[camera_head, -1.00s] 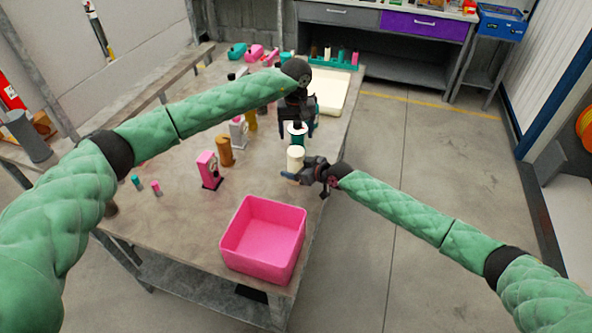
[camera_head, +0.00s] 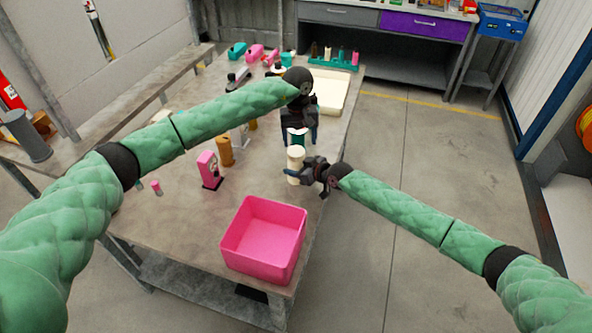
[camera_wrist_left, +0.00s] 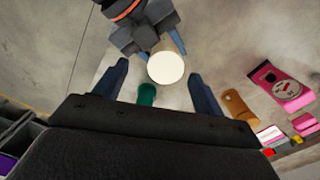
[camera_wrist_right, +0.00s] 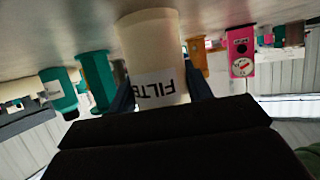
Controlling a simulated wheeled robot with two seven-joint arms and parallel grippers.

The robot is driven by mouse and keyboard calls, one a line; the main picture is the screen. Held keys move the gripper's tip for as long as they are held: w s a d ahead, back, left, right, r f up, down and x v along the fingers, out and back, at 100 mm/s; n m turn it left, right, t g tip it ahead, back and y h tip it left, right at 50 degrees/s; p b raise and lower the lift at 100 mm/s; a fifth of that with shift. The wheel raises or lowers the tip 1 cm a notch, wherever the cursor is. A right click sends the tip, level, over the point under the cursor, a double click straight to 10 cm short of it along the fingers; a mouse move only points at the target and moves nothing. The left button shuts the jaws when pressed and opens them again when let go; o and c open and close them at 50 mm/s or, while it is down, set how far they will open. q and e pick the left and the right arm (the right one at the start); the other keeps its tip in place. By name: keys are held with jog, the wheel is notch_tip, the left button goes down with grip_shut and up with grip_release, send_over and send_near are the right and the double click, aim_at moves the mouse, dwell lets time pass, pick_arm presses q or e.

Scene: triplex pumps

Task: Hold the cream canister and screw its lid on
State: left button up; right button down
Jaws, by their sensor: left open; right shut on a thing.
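The cream canister (camera_head: 294,166) stands upright near the table's right edge, with a wider round cream top (camera_head: 296,151). Its label shows upside down in the right wrist view (camera_wrist_right: 157,88). My right gripper (camera_head: 296,173) is shut around the canister's side. My left gripper (camera_head: 299,140) is open and points down, just behind and above the canister in the head view. In the left wrist view the round pale top (camera_wrist_left: 166,67) lies between its spread fingers, with no visible contact. I cannot tell how tightly the lid sits.
A teal canister (camera_wrist_left: 147,94) stands close behind the cream one. A pink bin (camera_head: 263,238) is at the table's front. A pink pump (camera_head: 208,169) and an orange-brown part (camera_head: 225,151) stand to the left. A cream tray (camera_head: 331,90) lies at the back right.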

pick_arm(q)
jog(key=shift+r+n, duration=0.1)
jog(key=shift+n, duration=0.3)
jog(key=n, duration=0.4)
jog(key=shift+w+d+r, duration=0.1)
jog(key=shift+w+r, duration=0.05)
jog(key=n, duration=0.6)
jog(key=shift+w+r, duration=0.15)
jog(key=shift+r, duration=0.1)
jog(key=n, duration=0.5)
jog(key=shift+w+a+r+n, duration=0.2)
jog(key=shift+r+n, duration=0.1)
jog(key=n, duration=0.4)
jog(key=shift+w+a+r, duration=0.1)
jog(key=shift+a+r, duration=0.05)
jog(key=n, duration=0.4)
jog(key=shift+a, duration=0.1)
jog(key=n, duration=0.5)
jog(key=shift+a+n, duration=0.1)
jog(key=shift+n, duration=0.2)
jog(key=n, duration=0.5)
jog(key=shift+a+n, duration=0.1)
jog(key=shift+n, duration=0.2)
jog(key=n, duration=0.4)
jog(key=shift+n, duration=0.4)
